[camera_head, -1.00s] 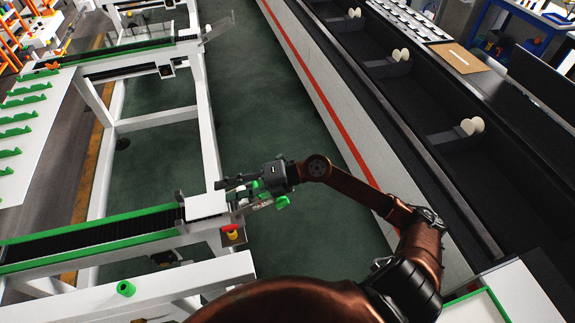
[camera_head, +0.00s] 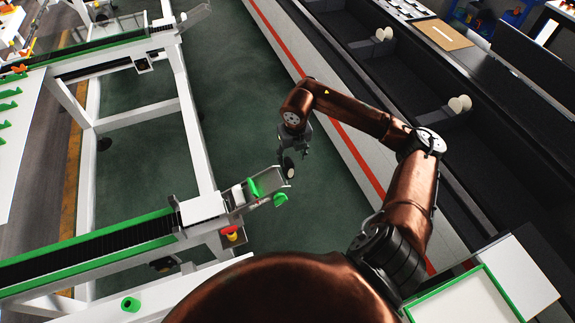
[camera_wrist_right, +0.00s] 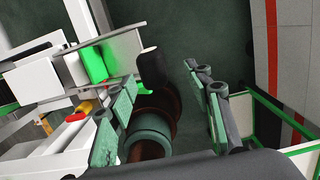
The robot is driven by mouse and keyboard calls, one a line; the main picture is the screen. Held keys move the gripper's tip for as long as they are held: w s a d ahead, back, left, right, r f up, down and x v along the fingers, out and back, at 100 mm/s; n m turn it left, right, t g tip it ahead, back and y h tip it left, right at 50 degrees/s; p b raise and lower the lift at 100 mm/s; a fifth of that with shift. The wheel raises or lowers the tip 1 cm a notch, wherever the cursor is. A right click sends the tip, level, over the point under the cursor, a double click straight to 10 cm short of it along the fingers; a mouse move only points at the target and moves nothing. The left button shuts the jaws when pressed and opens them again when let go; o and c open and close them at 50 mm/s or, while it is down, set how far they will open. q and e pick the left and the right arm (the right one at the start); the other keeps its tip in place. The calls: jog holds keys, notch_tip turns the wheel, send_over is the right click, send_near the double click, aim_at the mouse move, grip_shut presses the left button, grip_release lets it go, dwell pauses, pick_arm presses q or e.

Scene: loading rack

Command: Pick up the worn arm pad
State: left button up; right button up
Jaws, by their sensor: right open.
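I cannot pick out the worn arm pad with certainty. In the head view, a small tray (camera_head: 262,185) at the end of the conveyor holds green pieces (camera_head: 255,188); the green also shows in the wrist view (camera_wrist_right: 94,63). My right gripper (camera_head: 294,165) hangs just above and right of the tray's end, apart from the green pieces. In the wrist view its two fingers (camera_wrist_right: 162,78) stand wide apart with no object clearly held. A dark rounded shape (camera_wrist_right: 153,70) shows between them; I cannot tell what it is. My left gripper is not in view.
The conveyor (camera_head: 95,250) and its white frame (camera_head: 195,130) stand on the left. A red-and-yellow button (camera_head: 231,234) sits below the tray. A green-rimmed container (camera_head: 465,300) is lower right. Green floor lies between.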

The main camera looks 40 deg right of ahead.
aim_at(289, 162)
jog(key=shift+a+f+p, duration=0.35)
jog(key=shift+f+p, duration=0.3)
jog(key=shift+f, duration=0.1)
jog(key=f, duration=0.1)
jog(key=w+f+p, duration=0.1)
jog(key=shift+w+a+f, duration=0.1)
jog(key=shift+w+f, duration=0.05)
jog(key=shift+f, duration=0.65)
jog(key=shift+s+f, duration=0.1)
jog(key=shift+s, duration=0.2)
jog(key=shift+w+f, duration=0.1)
jog(key=shift+w, duration=0.1)
jog(key=shift+c, duration=0.5)
jog(key=c, duration=0.3)
jog(key=shift+s, duration=0.1)
jog(key=c, duration=0.5)
grip_shut()
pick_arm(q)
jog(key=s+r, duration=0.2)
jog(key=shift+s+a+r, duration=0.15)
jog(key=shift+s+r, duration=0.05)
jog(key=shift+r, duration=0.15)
